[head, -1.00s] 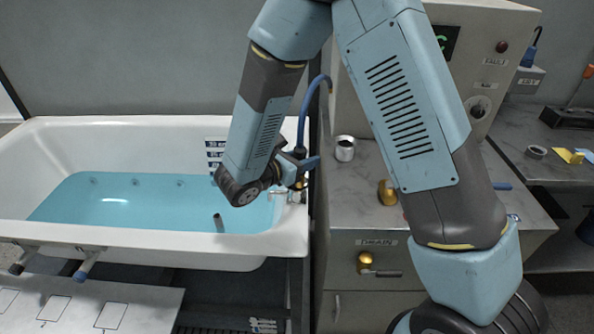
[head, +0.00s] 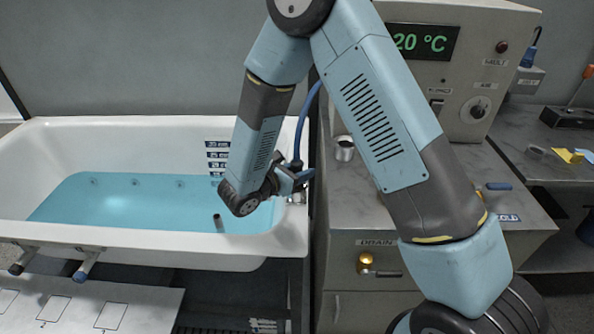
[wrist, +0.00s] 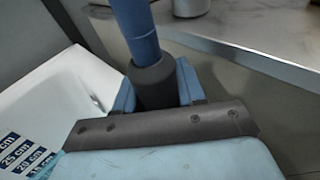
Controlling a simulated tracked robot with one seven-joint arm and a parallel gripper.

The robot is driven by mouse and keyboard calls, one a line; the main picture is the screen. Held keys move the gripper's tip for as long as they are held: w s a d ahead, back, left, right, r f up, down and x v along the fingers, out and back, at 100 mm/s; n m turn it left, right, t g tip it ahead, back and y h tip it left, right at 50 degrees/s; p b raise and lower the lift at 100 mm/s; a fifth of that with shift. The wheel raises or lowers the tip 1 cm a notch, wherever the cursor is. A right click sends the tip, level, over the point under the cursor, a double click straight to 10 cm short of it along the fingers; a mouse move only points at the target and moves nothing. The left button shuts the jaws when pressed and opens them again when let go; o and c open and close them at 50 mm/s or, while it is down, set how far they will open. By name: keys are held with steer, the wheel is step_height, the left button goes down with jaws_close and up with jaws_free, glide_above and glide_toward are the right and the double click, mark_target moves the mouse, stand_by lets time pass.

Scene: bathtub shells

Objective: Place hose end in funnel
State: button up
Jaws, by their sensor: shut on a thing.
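The blue hose (head: 304,122) arches down into my gripper (head: 292,178) at the tub's right rim. In the wrist view the hose (wrist: 134,22) runs into a dark collar (wrist: 153,80), held between the blue fingers of my gripper (wrist: 154,92). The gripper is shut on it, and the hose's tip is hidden. A small silvery cup (head: 344,149) with a dark opening stands upright on the counter, right of the gripper and apart from it. Its base also shows in the wrist view (wrist: 190,7). I cannot tell whether this cup is the funnel.
The white bathtub (head: 120,130) holds blue water. Its right rim lies close to the grey cabinet (head: 350,215), whose counter has a raised metal edge. A control box (head: 470,70) reads 20 °C. A brass drain valve (head: 365,262) sticks out in front.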

steer(key=shift+f, duration=0.1)
steer(key=o, duration=1.1)
steer(key=shift+o, duration=0.2)
steer(key=shift+s+a, duration=0.2)
steer(key=v, duration=1.1)
steer(key=shift+s, duration=0.2)
steer(key=shift+a, duration=0.15)
